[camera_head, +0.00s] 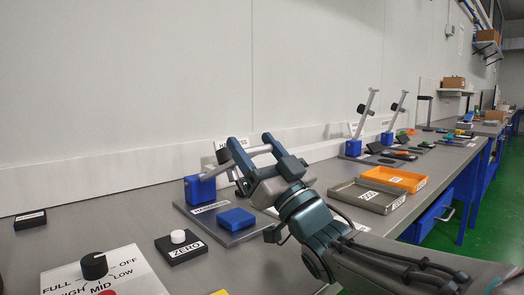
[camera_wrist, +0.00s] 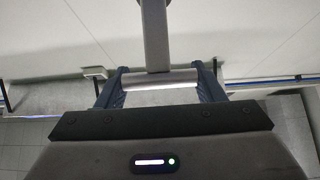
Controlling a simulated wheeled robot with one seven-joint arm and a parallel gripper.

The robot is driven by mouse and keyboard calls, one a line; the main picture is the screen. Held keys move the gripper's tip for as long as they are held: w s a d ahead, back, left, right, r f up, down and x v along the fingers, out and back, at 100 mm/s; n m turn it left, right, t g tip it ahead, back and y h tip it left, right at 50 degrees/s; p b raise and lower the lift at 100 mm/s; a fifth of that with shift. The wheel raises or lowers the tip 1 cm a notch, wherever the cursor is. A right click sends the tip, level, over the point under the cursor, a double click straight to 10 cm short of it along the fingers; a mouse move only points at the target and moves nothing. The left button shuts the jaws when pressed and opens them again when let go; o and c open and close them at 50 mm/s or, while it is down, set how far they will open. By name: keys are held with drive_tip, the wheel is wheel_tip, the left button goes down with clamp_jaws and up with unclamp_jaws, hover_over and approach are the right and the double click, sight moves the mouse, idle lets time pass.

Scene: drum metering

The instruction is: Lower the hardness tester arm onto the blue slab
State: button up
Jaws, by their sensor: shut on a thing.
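The hardness tester has a blue hinge block (camera_head: 200,190) on a grey base plate in the head view. Its grey arm (camera_head: 212,171) slants up from the block, raised above the plate. The blue slab (camera_head: 236,219) lies flat on the plate, below my gripper, with nothing touching its top. My gripper (camera_head: 250,142) is shut on the tester arm's handle bar (camera_head: 259,150). In the wrist view the bar (camera_wrist: 160,80) lies crosswise between both dark fingers, with the tester arm (camera_wrist: 155,38) running up from it. My gripper partly hides the tester's far end.
A black block with a white ZERO button (camera_head: 179,237) and a dial panel (camera_head: 98,275) stand in front left. A grey tray (camera_head: 368,197) and an orange tray (camera_head: 394,179) lie to the right. Two similar stands are farther back. The wall runs close behind.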

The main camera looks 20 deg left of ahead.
idle(0.3)
drive_tip(key=o, duration=1.4)
drive_tip(key=shift+s+a, duration=0.1)
drive_tip(key=shift+s, duration=0.05)
